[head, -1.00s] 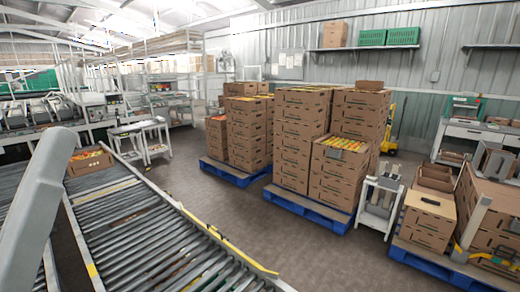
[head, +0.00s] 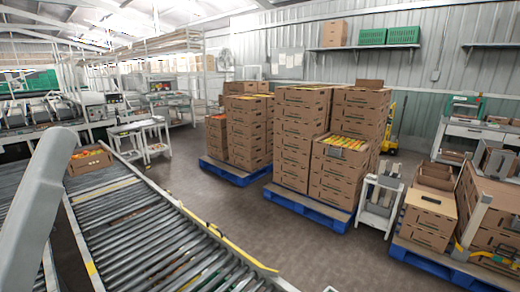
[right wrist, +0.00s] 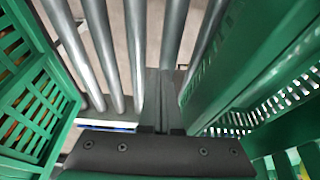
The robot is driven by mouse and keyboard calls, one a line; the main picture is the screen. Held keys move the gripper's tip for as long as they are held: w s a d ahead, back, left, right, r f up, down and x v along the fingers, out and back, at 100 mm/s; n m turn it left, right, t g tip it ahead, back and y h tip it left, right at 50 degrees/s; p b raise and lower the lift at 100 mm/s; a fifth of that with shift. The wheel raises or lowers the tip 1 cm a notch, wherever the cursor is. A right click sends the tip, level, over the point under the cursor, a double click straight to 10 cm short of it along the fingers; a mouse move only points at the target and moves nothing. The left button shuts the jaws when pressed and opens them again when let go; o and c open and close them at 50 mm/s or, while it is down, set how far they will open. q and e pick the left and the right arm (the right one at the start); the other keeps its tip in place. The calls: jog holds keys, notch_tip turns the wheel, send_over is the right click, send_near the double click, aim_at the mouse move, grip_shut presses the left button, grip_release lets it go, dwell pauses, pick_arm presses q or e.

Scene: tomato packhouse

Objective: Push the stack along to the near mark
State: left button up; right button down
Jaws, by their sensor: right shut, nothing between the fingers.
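In the right wrist view, a green slatted plastic crate wall (right wrist: 235,60) rises on the right, and another green crate side (right wrist: 38,110) stands on the left. Whether these belong to one stack cannot be told. My right gripper (right wrist: 165,80) is shut and empty between them, over grey rollers (right wrist: 105,45). Contact with the crates cannot be told. In the head view, a short yellow mark (head: 92,270) is on the left rail of the roller conveyor (head: 150,232); whether it is the near mark is unclear. My left gripper is out of view.
An open carton of tomatoes (head: 90,160) sits at the conveyor's far end. A yellow strip (head: 235,250) runs along the right rail. Stacked cartons (head: 300,140) stand on blue pallets (head: 305,207). A white trolley (head: 378,205) stands beside them. The grey floor between is clear.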

jog(key=w+a+b, duration=0.1)
jog(key=a, duration=0.1)
jog(key=w+a+b, duration=0.1)
jog(key=w+a, duration=0.1)
jog(key=shift+w+f, duration=0.1)
jog(key=shift+w, duration=0.1)
jog(key=shift+w+a, duration=0.25)
